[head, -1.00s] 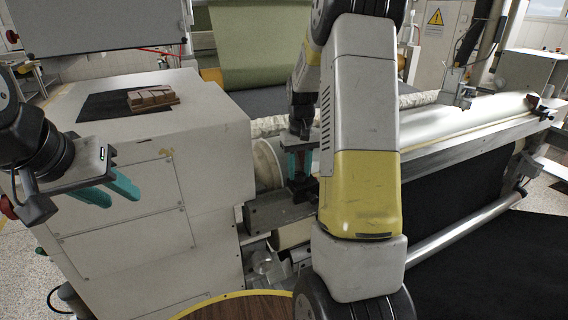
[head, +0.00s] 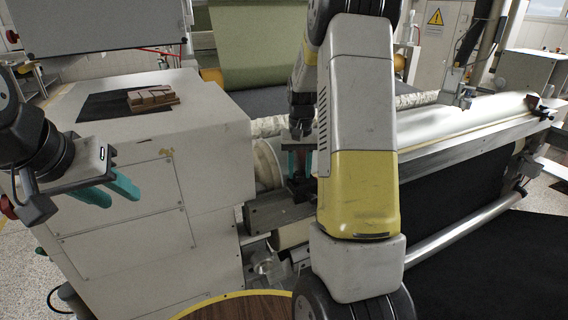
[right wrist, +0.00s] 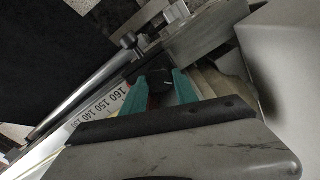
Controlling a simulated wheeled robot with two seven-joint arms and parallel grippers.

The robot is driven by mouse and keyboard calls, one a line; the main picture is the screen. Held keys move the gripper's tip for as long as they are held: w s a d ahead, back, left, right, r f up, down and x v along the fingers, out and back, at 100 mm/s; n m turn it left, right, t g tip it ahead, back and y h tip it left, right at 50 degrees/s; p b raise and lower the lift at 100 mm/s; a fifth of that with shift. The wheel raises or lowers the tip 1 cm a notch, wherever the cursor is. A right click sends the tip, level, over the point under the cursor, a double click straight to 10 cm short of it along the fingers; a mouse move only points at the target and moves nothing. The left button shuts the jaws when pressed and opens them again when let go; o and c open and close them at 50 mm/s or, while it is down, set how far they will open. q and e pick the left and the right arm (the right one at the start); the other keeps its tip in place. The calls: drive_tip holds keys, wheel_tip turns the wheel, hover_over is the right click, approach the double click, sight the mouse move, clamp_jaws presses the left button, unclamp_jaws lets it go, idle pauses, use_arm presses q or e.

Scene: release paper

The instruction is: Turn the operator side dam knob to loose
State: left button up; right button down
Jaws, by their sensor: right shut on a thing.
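The operator side dam knob (right wrist: 154,84) is black with a small pale mark, and sits beside a numbered scale (right wrist: 100,110) in the right wrist view. My right gripper (right wrist: 160,88) is shut on it, with one teal finger on each side. In the head view my right gripper (head: 298,172) points down at the near end of the roller, partly hidden behind my own arm. A dark block-like part (head: 299,190) shows under its fingers. My left gripper (head: 108,192) is open and empty, its teal fingers apart in front of the white machine cabinet.
The white cabinet (head: 215,150) stands at left, with brown blocks (head: 152,99) on a black mat (head: 100,108). A lower bar (head: 460,232) crosses in front of black sheet.

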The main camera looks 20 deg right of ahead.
sight(299, 173)
drive_tip(key=c, duration=0.9)
unclamp_jaws()
drive_tip(key=shift+c, duration=0.2)
drive_tip(key=shift+r, duration=3.9)
drive_tip(key=shift+r, duration=0.1)
drive_tip(key=s+a+r+n+t+y, duration=0.1)
drive_tip(key=s+a+r+n+t, duration=0.15)
drive_tip(key=s+a+r, duration=0.6)
drive_tip(key=s+a+t, duration=0.2)
drive_tip(key=s, duration=0.5)
drive_tip(key=s+a+r+n+t+y, duration=0.1)
drive_tip(key=s+a, duration=0.1)
drive_tip(key=s, duration=0.6)
drive_tip(key=shift+s+a+r+t, duration=0.15)
drive_tip(key=shift+s+r+t, duration=0.1)
drive_tip(key=shift+t, duration=0.1)
